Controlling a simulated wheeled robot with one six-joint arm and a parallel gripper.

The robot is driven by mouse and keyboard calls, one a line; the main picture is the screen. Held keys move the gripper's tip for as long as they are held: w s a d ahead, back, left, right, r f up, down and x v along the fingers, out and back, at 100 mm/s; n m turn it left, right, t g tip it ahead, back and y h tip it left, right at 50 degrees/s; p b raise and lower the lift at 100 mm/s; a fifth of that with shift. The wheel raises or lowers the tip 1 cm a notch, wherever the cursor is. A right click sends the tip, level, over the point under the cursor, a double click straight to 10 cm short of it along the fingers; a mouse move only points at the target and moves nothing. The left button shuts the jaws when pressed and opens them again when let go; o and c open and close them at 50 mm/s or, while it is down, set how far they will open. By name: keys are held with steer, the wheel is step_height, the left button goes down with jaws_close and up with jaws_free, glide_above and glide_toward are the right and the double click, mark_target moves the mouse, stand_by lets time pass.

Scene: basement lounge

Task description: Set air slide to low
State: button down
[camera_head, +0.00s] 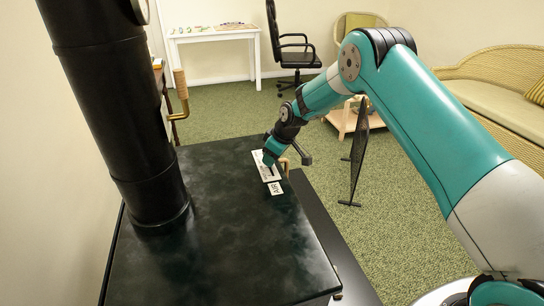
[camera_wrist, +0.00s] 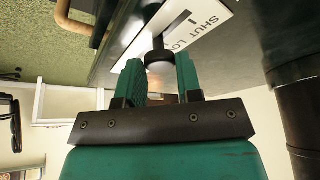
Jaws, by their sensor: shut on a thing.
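The air slide's white plate (camera_head: 266,170) lies on the dark stove top, with a small "AIR" label (camera_head: 276,188) beside its near end.
The black stovepipe (camera_head: 120,110) rises from the left of the stove top (camera_head: 215,245). A wooden-handled brass piece (camera_head: 181,95) stands behind the stove. A dark mesh screen (camera_head: 359,155) stands on the carpet to the right. The near stove top is clear.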

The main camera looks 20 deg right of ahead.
steer(key=c, duration=0.8)
jaws_free()
steer(key=v, duration=1.7)
steer(key=shift+s+r, duration=0.1)
steer(key=shift+r, duration=0.2)
steer(key=s+a+r+g+p, duration=0.1)
steer(key=s+a+r+p, duration=0.25)
steer(key=s+r, duration=0.4)
steer(key=s+a+r+p, duration=0.35)
steer(key=s+r, duration=0.25)
steer(key=s, duration=0.3)
steer(key=s+r+p, duration=0.1)
steer(key=s, duration=0.6)
steer(key=s+a+r+m+g+p, duration=0.1)
steer(key=s+r, duration=0.1)
steer(key=s, duration=0.5)
steer(key=s+a+r+m+g+y+p, duration=0.1)
steer(key=s+r, duration=0.1)
steer(key=s, duration=0.6)
steer(key=shift+a, duration=0.25)
